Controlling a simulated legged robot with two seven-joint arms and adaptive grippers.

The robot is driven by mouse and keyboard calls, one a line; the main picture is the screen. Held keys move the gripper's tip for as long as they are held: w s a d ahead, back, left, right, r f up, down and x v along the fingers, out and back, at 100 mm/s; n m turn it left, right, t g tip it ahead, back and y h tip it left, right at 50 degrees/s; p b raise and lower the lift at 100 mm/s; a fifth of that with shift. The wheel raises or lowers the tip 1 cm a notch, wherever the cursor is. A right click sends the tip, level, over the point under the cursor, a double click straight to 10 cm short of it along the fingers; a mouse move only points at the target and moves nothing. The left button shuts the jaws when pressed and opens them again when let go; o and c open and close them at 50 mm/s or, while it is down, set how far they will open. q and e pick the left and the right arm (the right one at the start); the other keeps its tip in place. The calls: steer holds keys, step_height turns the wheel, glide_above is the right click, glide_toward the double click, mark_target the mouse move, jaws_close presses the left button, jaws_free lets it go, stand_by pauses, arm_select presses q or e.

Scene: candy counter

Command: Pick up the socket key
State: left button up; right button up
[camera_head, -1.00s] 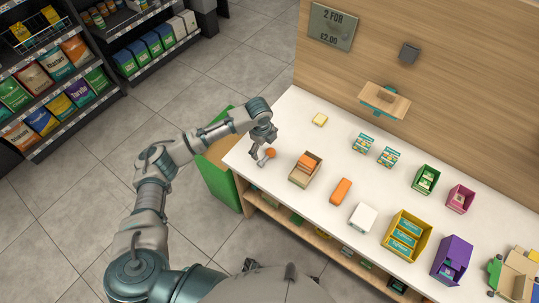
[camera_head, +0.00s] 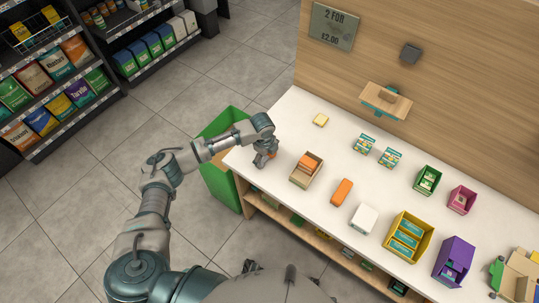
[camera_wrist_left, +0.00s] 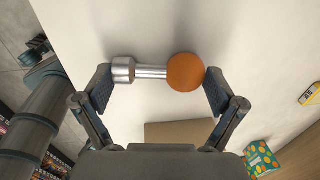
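The socket key (camera_wrist_left: 152,72) has a silver socket and shaft with an orange ball at one end. It lies on the white counter (camera_head: 300,115) near its left end. In the left wrist view it lies lengthwise between the fingers of my left gripper (camera_wrist_left: 160,92). The socket end is close to one finger and the orange ball close to the other; I cannot tell if they touch. In the head view my left gripper (camera_head: 262,162) is low over the counter and mostly hides the key. The fingers are wide apart. My right gripper does not show.
A tan box (camera_head: 295,178) with orange content stands just right of my left gripper. An orange block (camera_head: 341,191) and a white box (camera_head: 364,218) stand farther right. A yellow block (camera_head: 321,120) lies near the back. The green end panel (camera_head: 218,185) borders the counter's left end.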

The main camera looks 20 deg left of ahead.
arm_select(q)
steer(key=shift+c, duration=0.4)
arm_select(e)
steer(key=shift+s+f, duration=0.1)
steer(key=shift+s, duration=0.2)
arm_select(q)
steer(key=shift+r, duration=0.1)
